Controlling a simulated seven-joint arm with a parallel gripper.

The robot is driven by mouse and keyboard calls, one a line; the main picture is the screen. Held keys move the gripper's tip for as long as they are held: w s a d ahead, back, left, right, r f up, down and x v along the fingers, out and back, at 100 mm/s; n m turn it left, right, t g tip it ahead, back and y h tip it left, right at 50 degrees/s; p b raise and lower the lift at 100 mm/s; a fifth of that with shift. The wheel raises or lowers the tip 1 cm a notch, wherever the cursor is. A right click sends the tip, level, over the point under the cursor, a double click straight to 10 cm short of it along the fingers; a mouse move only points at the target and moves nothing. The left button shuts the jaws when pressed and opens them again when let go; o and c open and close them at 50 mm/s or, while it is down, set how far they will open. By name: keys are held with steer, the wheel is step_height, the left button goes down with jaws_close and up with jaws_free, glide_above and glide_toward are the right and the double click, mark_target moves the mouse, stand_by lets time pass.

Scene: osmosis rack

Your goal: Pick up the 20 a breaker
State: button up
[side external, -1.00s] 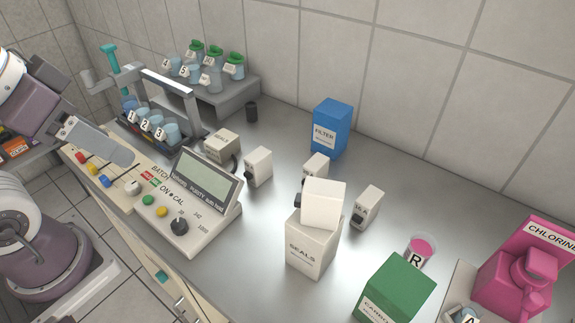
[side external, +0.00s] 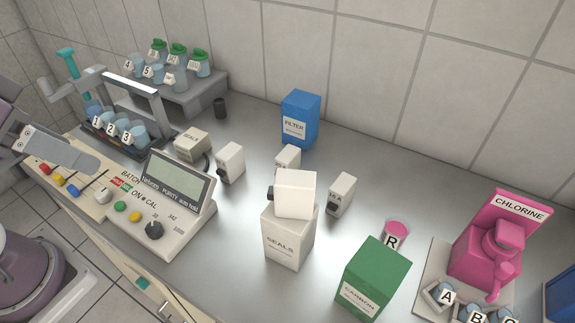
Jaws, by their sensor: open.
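Several small off-white breaker-like blocks with black switches stand on the grey bench: one at the left (side external: 230,162), one in the middle (side external: 288,160) partly hidden, and one at the right (side external: 341,195). The right block's label seems to end in "A", but its number is unclear. A larger-looking white block (side external: 296,194) rests on the white SEALS box (side external: 289,240), with a black part at its left side; its label is not visible. I cannot tell which is the 20 A breaker. My gripper (side external: 60,150) is open and empty at the left, over the control panel, partly in view.
The batch control panel (side external: 130,210) with a tilted display lies at the left. Bottle racks stand behind it. A blue FILTER box (side external: 300,119) stands at the back, a green CARBON box (side external: 374,278) in front, and a pink CHLORINE unit (side external: 492,245) at the right.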

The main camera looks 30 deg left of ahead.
step_height(320, 180, up, 6)
steer(key=f, duration=0.1)
steer(key=t, duration=0.8)
glide_above(288, 166)
steer(key=s+a, duration=0.2)
steer(key=s, duration=0.2)
steer(key=f, duration=2.7)
steer(key=shift+w+f, duration=0.2)
steer(key=shift+f, duration=0.15)
steer(key=shift+w+f, duration=0.25)
steer(key=shift+f, duration=0.05)
steer(key=x, duration=0.6)
steer(key=shift+w+d+f, duration=0.15)
steer(key=shift+w+f, duration=0.1)
jaws_close()
